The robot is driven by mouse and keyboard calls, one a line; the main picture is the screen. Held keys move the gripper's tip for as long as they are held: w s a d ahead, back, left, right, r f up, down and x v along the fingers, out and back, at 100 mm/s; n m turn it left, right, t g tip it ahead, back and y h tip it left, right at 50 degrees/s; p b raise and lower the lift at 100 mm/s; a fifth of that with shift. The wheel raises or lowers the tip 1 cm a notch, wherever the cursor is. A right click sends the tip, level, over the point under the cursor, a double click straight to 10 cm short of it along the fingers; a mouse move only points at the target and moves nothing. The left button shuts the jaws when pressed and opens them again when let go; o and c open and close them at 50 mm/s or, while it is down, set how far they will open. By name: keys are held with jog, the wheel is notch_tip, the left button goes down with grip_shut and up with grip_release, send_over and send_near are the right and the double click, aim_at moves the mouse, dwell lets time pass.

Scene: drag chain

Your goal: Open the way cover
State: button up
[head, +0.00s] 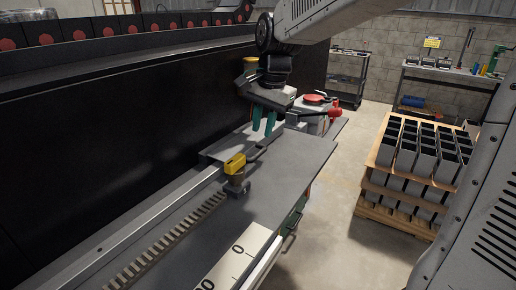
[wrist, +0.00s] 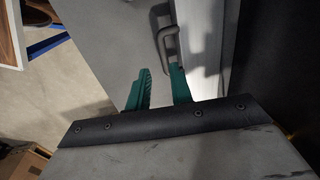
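The way cover appears to be the flat grey metal plate (head: 285,172) along the machine; a grey surface also shows in the wrist view (wrist: 108,38). A dark bent handle (wrist: 168,44) stands on the grey surface in the wrist view. My gripper (head: 263,122) points down above the far part of the plate in the head view. Its two green fingers (wrist: 157,92) are apart, with nothing seen between them. The handle is just beyond the right fingertip; whether they touch I cannot tell. A dark bolted strip hides the finger bases in the wrist view.
A yellow-topped block (head: 235,165) and a toothed rack (head: 170,240) lie nearer on the machine. A tall black wall (head: 120,130) runs along the left. A wooden rack of grey bins (head: 408,165) stands on the floor at right, with clear floor between.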

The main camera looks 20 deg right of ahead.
aim_at(256, 154)
jog(key=f, duration=0.2)
jog(key=w+f, duration=0.1)
jog(key=f, duration=0.4)
jog(key=shift+w+a+f, duration=0.4)
grip_shut()
